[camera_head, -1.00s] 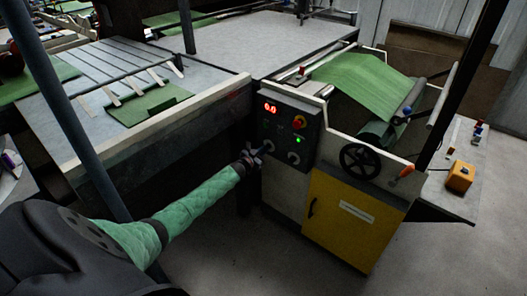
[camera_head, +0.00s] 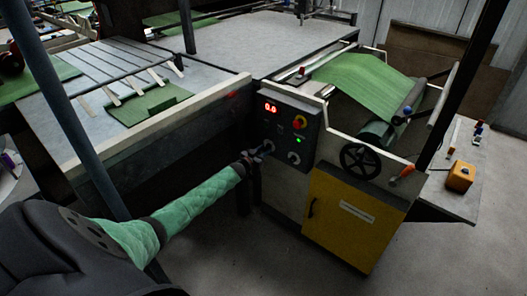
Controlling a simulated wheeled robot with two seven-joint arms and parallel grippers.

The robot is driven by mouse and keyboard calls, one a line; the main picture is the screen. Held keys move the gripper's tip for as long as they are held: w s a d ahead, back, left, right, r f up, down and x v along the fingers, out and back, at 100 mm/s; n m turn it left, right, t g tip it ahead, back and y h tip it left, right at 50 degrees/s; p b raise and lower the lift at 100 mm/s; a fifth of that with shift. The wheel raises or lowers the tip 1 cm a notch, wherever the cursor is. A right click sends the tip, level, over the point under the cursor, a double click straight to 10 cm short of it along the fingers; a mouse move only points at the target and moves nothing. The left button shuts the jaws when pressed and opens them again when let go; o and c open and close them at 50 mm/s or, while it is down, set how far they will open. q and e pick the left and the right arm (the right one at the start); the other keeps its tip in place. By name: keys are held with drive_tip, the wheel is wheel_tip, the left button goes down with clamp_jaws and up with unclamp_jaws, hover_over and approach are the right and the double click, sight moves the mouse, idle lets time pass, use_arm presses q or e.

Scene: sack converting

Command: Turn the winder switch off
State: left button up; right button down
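The dark control panel (camera_head: 284,128) is on the front of the winder, above a yellow door. It has a red display (camera_head: 271,108) reading 0.0, a red and yellow stop button (camera_head: 299,122), a lit green lamp (camera_head: 299,140) and round pale switches low down. One switch (camera_head: 293,158) is at the lower right, in clear view. My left gripper (camera_head: 263,149) is at the panel's lower left, over the other switch, which it largely hides. I cannot tell whether it touches that switch or how far its fingers are apart. Labels are too small to read. My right gripper is out of view.
A black handwheel (camera_head: 360,161) and an orange-handled lever (camera_head: 404,173) are right of the panel. The yellow door (camera_head: 345,215) is below. A green sheet (camera_head: 360,82) runs over the rollers. An orange box (camera_head: 460,176) stands on the side table. The floor in front is clear.

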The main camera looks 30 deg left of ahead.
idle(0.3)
use_arm(q)
drive_tip(key=s+b, duration=0.1)
drive_tip(key=s, duration=0.6)
drive_tip(key=shift+s+a, duration=0.35)
idle(0.5)
